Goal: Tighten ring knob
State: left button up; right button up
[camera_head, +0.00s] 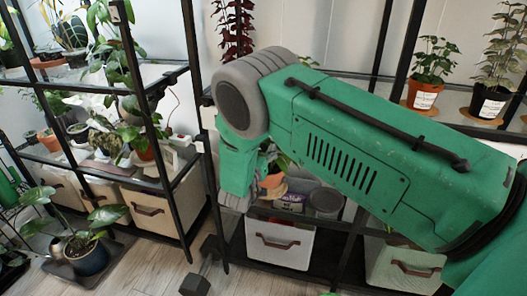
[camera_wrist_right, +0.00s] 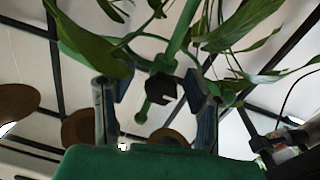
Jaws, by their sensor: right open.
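My right arm crosses the head view from the right, and its gripper (camera_head: 237,201) points down, partly hidden behind the forearm and wrist. In the right wrist view the two fingers of this gripper (camera_wrist_right: 156,112) stand apart, with nothing clamped between them. A black faceted knob-like piece (camera_wrist_right: 163,88) shows between and beyond the fingertips, joined to green rods. It looks like the ring knob, but the ring itself is not clear. I cannot tell whether either finger touches it. My left gripper is not in view.
Black shelf frames with potted plants stand at left and right. A potted plant in a dark blue pot (camera_head: 88,256) stands low at left. White bins (camera_head: 280,244) fill the lower shelves. Leaves (camera_wrist_right: 245,25) hang close around my gripper. Wooden floor is open at lower centre.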

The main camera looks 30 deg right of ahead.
jog(key=shift+a+r, duration=0.1)
jog(key=shift+a, duration=0.05)
jog(key=shift+a+r, duration=0.1)
jog(key=shift+a, duration=0.35)
grip_shut()
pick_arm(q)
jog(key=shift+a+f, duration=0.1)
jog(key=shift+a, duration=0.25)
